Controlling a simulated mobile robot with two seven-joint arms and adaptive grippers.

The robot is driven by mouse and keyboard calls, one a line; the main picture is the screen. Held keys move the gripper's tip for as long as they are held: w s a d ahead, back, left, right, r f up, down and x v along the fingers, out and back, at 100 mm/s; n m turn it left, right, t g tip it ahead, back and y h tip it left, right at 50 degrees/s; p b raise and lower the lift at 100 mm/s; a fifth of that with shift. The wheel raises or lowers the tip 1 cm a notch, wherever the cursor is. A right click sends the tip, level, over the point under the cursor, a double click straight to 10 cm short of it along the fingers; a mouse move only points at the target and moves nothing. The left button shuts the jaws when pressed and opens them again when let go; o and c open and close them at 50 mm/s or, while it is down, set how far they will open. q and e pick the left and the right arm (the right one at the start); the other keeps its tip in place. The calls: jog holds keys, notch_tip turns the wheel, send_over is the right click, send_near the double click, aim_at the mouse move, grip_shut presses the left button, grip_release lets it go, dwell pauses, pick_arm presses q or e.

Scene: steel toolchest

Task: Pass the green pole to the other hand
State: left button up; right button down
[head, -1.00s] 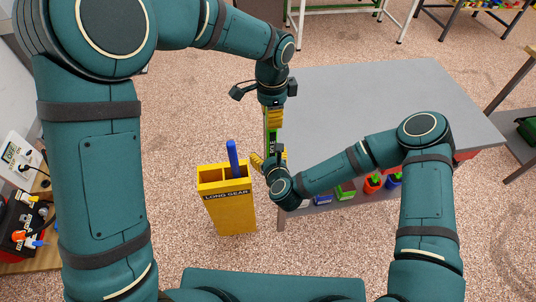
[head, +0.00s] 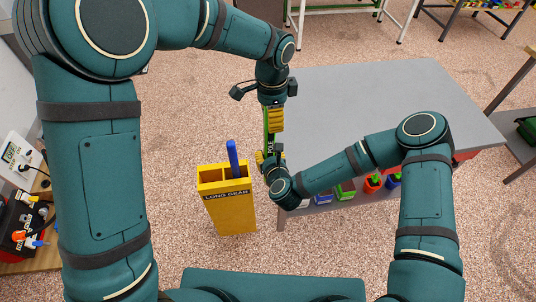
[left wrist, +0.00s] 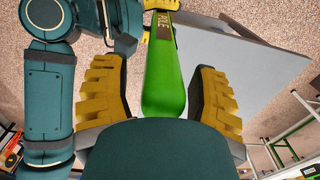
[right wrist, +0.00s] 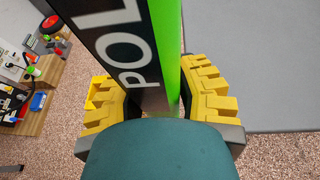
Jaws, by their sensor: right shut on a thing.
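The green pole (head: 267,125), with a black side lettered in white, stands about upright between my two grippers in the head view. My left gripper (head: 273,120) is above, around the pole's upper end. In the left wrist view its yellow fingers are spread, with a gap on each side of the pole (left wrist: 163,75). My right gripper (head: 269,160) is lower down and shut on the pole. In the right wrist view the lettered side of the pole (right wrist: 118,50) rises from between the yellow fingers, and my wrist hides part of the grip.
A yellow LONG GEAR bin (head: 230,212) stands on the floor at the left of the grippers, with a blue pole (head: 232,160) in it. A bare grey table (head: 370,100) is at the right. Small coloured items sit on a shelf under its front edge.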

pick_arm(q)
notch_tip(320, 180, up, 12)
jog(key=shift+f, duration=0.15)
jog(key=w+a+f+n+h, duration=0.2)
jog(key=a+f+n+h, duration=0.2)
jog(key=a+f+n, duration=0.4)
jog(key=s+f+n+t, duration=0.1)
jog(key=s+f+n, duration=0.15)
jog(key=f, duration=0.95)
jog(key=s+f+n+t, duration=0.1)
jog(key=s+f+n, duration=0.5)
jog(key=s+f, duration=0.8)
jog(key=s, duration=0.3)
jog(key=shift+f, duration=0.35)
jog(key=shift+d, duration=0.1)
